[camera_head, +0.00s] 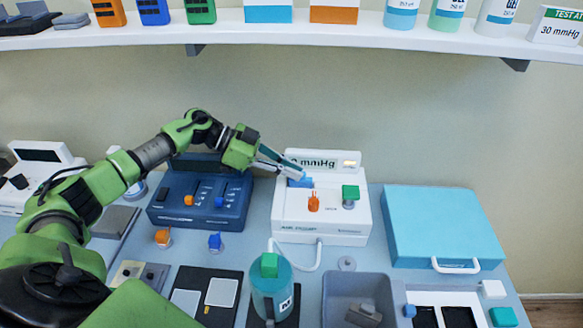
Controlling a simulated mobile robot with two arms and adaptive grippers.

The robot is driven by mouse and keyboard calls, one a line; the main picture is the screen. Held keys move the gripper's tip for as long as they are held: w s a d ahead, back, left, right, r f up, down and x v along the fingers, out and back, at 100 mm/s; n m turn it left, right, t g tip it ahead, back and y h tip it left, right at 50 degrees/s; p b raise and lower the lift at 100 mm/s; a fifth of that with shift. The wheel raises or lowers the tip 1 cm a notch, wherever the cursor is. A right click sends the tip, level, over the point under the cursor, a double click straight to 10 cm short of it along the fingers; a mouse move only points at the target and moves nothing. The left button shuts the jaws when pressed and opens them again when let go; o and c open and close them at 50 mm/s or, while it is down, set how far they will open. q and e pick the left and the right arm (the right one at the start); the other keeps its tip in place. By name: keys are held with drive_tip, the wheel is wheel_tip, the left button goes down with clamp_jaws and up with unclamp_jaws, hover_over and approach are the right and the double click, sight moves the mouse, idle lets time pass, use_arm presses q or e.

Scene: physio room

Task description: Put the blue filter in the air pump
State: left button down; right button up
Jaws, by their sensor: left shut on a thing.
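The white air pump (332,222) stands at the back middle of the table. Its display ends in "0 mmHg" and is partly hidden by my left arm. My left gripper (297,177) reaches in from the left over the pump's upper left part. It is shut on the small blue filter (302,183), which is at the pump's top surface. I cannot tell whether the filter is seated or just above the top. An orange piece (314,203) and a green-capped piece (350,195) stand on the pump to its right. My right gripper is not in view.
A dark blue unit (182,212) stands left of the pump, and a light blue case (440,222) stands right. A teal bottle (271,293) with a green cap and a grey bin (358,288) are in front. A loaded shelf (290,33) runs above.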

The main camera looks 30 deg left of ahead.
use_arm(q)
drive_tip(key=shift+f, duration=0.4)
idle(0.8)
drive_tip(key=c, duration=2)
unclamp_jaws()
drive_tip(key=shift+c, duration=0.2)
drive_tip(key=shift+a, duration=0.1)
drive_tip(key=v, duration=1.1)
drive_tip(key=shift+s+a+r, duration=0.15)
drive_tip(key=shift+a+r, duration=0.05)
drive_tip(key=shift+a, duration=0.1)
